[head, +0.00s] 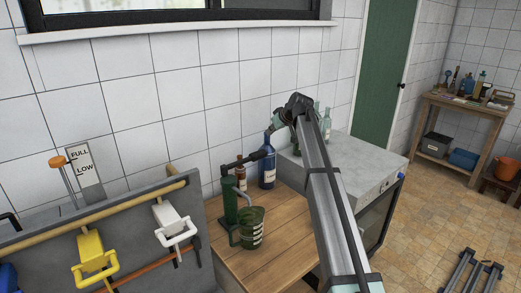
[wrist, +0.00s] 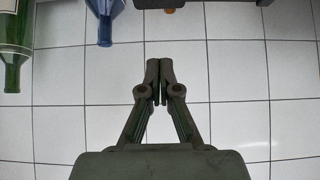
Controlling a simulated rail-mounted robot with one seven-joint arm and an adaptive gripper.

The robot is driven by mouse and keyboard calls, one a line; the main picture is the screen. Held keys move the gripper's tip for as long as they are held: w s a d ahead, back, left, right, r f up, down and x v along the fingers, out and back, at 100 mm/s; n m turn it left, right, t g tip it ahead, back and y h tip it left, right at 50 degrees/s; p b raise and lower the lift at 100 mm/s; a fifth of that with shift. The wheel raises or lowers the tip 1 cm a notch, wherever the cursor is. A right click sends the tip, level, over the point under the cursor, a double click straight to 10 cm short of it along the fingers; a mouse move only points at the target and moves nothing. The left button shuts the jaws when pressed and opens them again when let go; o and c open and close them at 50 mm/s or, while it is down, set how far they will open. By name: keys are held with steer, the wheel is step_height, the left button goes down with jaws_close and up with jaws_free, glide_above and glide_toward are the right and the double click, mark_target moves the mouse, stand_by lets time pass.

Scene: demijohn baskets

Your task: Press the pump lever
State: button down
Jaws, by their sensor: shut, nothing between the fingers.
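The pump (head: 229,200) is a green upright body standing at the left of the wooden bench top. Its black lever (head: 245,160) sticks out from the top, rising slightly to the right and ending in a thicker grip. My gripper (head: 277,124) is above and to the right of the lever's end in the head view, apart from it. In the wrist view my gripper (wrist: 159,63) has its fingers closed together with nothing between them, facing the white tiled wall. The pump and lever do not show in the wrist view.
A green jug (head: 251,228) stands in front of the pump. A blue bottle (head: 268,172) and a brown bottle (head: 241,180) stand behind it, close to the lever. A grey-topped cabinet (head: 350,160) carries bottles at right. A grey panel (head: 120,225) with colored clamps stands left.

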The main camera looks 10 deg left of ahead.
steer(key=p, duration=0.4)
glide_above(261, 153)
steer(key=f, duration=0.6)
steer(key=shift+s+a+f, duration=0.1)
steer(key=shift+s+f, duration=0.15)
steer(key=shift+f, duration=0.05)
step_height(261, 153, down, 3)
steer(key=shift+f+p, duration=0.15)
steer(key=shift+p, duration=0.25)
steer(key=shift+f, duration=0.6)
steer(key=shift+f, duration=0.1)
